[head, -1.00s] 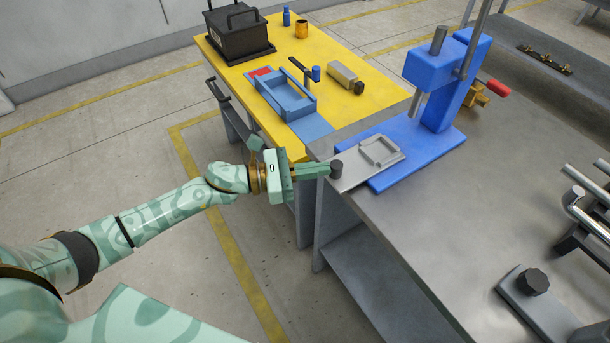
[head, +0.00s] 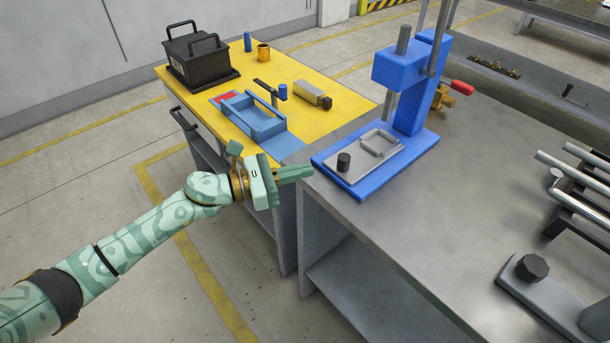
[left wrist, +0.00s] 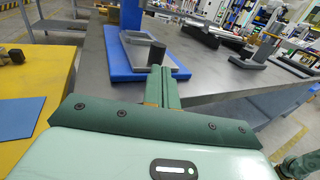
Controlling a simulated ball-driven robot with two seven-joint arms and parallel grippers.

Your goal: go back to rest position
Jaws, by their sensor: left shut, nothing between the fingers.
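My left gripper (head: 308,172) is shut and empty, its fingers just off the left edge of the grey bench. The grey fixture tray (head: 368,168) lies flat on the blue base (head: 420,147) of the press, with its black knob (head: 344,161) near the gripper side. A gap separates the fingertips from the knob in the head view. In the left wrist view the shut fingers (left wrist: 161,85) point toward the knob (left wrist: 157,54) and partly cover the tray's near side. My right gripper does not show in the head view.
The yellow table (head: 310,119) on the left holds a black box (head: 202,58), a blue tray (head: 254,120) and small parts. The press column (head: 411,95) stands behind the tray. Metal bars (head: 578,175) lie at right. Floor is free below my left arm.

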